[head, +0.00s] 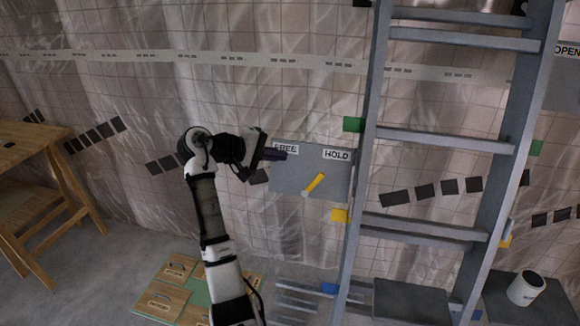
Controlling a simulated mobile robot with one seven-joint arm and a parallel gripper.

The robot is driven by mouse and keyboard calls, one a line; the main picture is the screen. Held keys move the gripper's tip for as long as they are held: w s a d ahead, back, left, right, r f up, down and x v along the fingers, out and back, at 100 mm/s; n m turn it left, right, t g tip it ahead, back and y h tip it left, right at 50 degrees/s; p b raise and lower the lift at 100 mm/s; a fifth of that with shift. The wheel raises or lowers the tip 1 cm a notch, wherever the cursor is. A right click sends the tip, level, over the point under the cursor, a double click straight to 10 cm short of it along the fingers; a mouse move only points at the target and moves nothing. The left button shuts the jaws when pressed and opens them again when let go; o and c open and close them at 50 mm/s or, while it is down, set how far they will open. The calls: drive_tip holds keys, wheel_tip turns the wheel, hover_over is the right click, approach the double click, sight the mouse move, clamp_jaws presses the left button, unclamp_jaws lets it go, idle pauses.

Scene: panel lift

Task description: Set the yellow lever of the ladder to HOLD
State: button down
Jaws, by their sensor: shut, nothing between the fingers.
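The yellow lever (314,184) sits on a grey plate (290,186) at the left side of the ladder (363,150). The lever slants up and to the right from its pivot. A FREE label (286,149) is at the plate's upper left and a HOLD label (336,155) at its upper right. The lever's tip points toward the HOLD side, below that label. My gripper (280,153) is shut and empty at the plate's upper left, partly over the FREE label. It is apart from the lever in the picture.
A wooden table (40,135) stands at the left. Wooden panels (175,268) lie on the floor below my arm. A white cup-like object (525,288) sits on a dark surface at the lower right. An OPEN label (567,50) shows at the right edge.

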drive_tip(key=shift+r+v, duration=0.15)
drive_tip(key=shift+v, duration=0.65)
drive_tip(key=shift+r+v, duration=0.15)
drive_tip(key=shift+v, duration=0.7)
drive_tip(key=shift+w+b, duration=0.1)
drive_tip(key=shift+b, duration=0.2)
